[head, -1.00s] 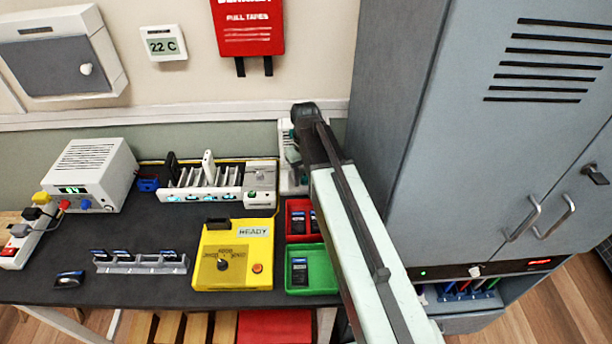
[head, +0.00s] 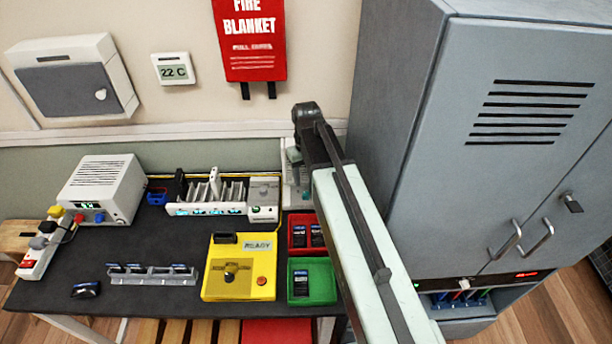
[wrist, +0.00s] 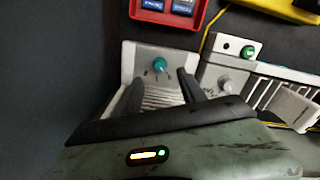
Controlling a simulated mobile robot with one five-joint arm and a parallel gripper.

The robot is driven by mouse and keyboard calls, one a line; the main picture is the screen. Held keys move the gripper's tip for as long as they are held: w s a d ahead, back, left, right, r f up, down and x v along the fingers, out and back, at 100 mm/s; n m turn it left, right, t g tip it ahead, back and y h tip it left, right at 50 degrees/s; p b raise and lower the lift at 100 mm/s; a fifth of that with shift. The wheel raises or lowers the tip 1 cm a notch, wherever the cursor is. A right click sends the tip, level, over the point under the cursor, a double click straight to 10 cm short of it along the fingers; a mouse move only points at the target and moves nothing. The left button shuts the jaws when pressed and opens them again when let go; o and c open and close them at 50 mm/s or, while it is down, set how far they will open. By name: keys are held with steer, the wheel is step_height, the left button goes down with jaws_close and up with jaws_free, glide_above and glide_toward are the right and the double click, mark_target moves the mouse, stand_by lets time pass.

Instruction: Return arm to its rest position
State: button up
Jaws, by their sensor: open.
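My arm (head: 362,235) reaches from the lower right of the head view up over the right end of the dark bench. Its far end stands in front of a pale device (head: 287,193) by the wall. In the wrist view my gripper (wrist: 160,84) has its two dark fingers spread apart with nothing held between them. Behind the fingers is the pale device with a teal knob (wrist: 159,65) and a ribbed face. I cannot tell whether the fingers touch it. The fingers are hidden in the head view.
A yellow tester (head: 214,289), a slotted rack (head: 236,208) and a white power supply (head: 105,184) stand farther left. A tall grey cabinet (head: 420,130) is close on the right.

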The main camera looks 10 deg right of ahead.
steer(key=shift+f, duration=0.1)
steer(key=s+m, duration=0.2)
steer(key=s, duration=0.8)
steer(key=shift+s, duration=0.4)
